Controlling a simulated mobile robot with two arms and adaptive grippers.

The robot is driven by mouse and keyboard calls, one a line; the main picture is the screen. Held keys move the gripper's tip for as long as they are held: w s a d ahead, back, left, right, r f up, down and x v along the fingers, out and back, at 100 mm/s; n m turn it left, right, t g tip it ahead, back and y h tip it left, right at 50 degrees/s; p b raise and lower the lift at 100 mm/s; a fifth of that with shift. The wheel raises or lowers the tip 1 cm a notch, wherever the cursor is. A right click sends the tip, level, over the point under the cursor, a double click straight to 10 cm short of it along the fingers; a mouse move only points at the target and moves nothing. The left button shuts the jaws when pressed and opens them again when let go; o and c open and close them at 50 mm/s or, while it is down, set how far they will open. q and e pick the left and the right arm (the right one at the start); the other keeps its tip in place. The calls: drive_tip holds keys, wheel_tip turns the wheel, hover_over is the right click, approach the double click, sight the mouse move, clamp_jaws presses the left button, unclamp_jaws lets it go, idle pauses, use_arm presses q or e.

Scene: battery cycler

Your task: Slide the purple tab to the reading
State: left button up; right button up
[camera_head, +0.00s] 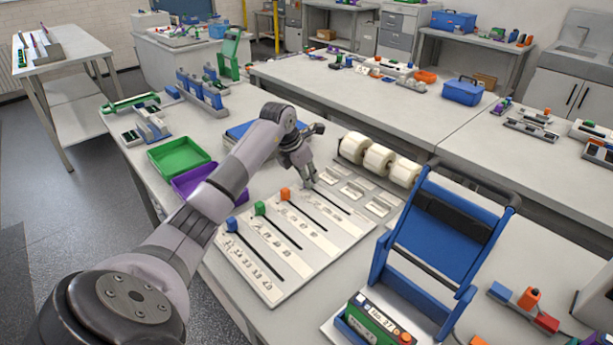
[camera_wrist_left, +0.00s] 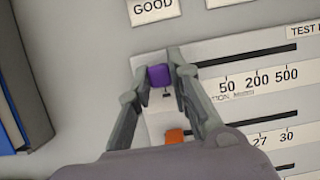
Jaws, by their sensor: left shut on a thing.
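The slider board (camera_head: 270,275) lies flat on the table in the head view, with several slots and printed scales. The purple tab (camera_wrist_left: 160,76) shows in the left wrist view at the left end of the top slot. My left gripper (camera_wrist_left: 167,68) is shut on it, with one finger on each side. In the head view my left gripper (camera_head: 306,182) is at the board's far edge and hides the tab. The scale beside that slot reads 50, 200, 500 (camera_wrist_left: 258,80). The slot to the right of the tab is clear. My right gripper is not in view.
Orange (camera_head: 285,194), green (camera_head: 260,208) and blue (camera_head: 231,224) tabs sit at the ends of the other slots. White rolls (camera_head: 378,159) stand behind the board, and a blue stand (camera_head: 440,235) is to its right. Green (camera_head: 178,157) and purple trays (camera_head: 198,179) lie left.

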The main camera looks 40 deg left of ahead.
use_arm(q)
clamp_jaws()
drive_tip(key=shift+d+r, duration=0.1)
drive_tip(key=shift+d, duration=0.15)
drive_tip(key=d, duration=0.4)
drive_tip(key=d+p, duration=0.1)
drive_tip(key=d, duration=0.4)
drive_tip(key=s+d+p, duration=0.1)
drive_tip(key=d, duration=0.3)
drive_tip(key=shift+d, duration=0.4)
drive_tip(key=shift+s+d, duration=0.1)
drive_tip(key=shift+d, duration=0.1)
drive_tip(key=o, duration=0.7)
unclamp_jaws()
drive_tip(key=shift+d, duration=0.15)
